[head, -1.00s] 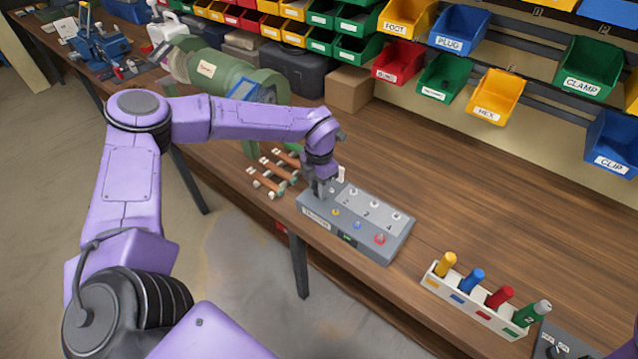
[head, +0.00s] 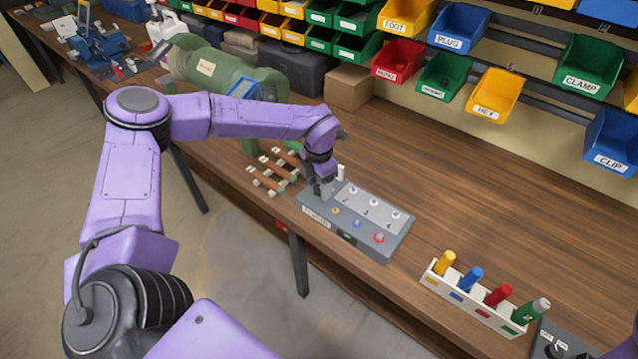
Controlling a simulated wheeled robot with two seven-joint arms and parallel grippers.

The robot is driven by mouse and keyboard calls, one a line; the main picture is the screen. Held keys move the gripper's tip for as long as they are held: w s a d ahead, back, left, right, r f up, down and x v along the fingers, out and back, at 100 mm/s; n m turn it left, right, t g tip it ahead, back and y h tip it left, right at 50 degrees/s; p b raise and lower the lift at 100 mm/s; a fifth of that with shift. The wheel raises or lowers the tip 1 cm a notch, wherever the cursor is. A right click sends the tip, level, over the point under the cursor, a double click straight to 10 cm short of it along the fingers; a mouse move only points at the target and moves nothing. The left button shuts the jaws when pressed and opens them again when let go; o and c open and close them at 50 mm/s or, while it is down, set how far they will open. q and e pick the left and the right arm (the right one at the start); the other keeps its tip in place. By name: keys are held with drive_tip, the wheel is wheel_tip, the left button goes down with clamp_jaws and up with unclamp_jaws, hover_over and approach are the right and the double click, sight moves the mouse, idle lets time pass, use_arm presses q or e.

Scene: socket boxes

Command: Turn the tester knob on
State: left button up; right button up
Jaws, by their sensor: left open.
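The tester (head: 372,241) is a grey box on the wooden bench, with a lighter panel of numbered white sockets on top. A yellow, a blue and a red (head: 379,238) small part sit along its front, and a small green display is on its front face. My left gripper (head: 321,190) is at the tester's left end, pointing down, with its fingers low over the top. The knob is not clear to see; the gripper covers that end. I cannot tell whether the fingers touch anything. The left gripper is open. My right gripper is not in view.
A white rack (head: 470,298) with yellow, blue, red and green handles stands to the right. Brown cylinders on a small stand (head: 272,172) lie left of the tester. A green machine (head: 225,75) and a cardboard box (head: 349,88) stand behind. The bench behind the tester is clear.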

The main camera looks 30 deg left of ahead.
sight(319, 188)
use_arm(q)
wheel_tip(319, 188, up, 10)
drive_tip(key=b, duration=0.2)
drive_tip(key=shift+r, duration=0.25)
